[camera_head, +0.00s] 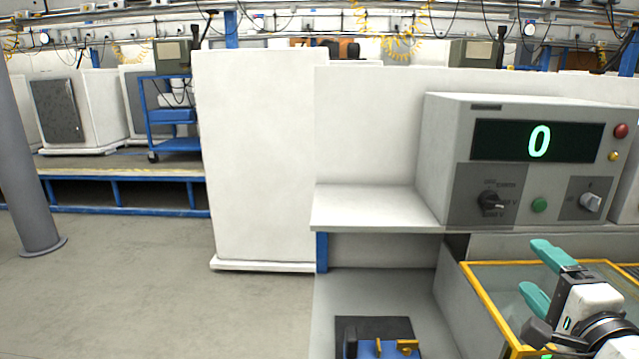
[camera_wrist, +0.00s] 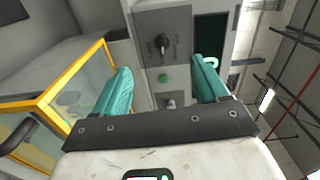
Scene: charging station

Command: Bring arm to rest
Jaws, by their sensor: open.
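My gripper (camera_head: 541,273) is at the lower right of the head view, in front of the grey control box and over the yellow-framed glass case. Its two teal fingers are spread apart with nothing between them. In the wrist view my gripper (camera_wrist: 160,90) is also open and empty, with the control box beyond the fingers. The arm behind the wrist runs out of the picture at the lower right.
The control box (camera_head: 460,150) has a display reading 0, knobs, and green, red and yellow buttons. The yellow-framed case (camera_head: 483,305) lies close below my gripper. A white shelf (camera_head: 365,207) is left of the box. Blue equipment (camera_head: 383,348) sits below. Open floor (camera_head: 130,285) lies left.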

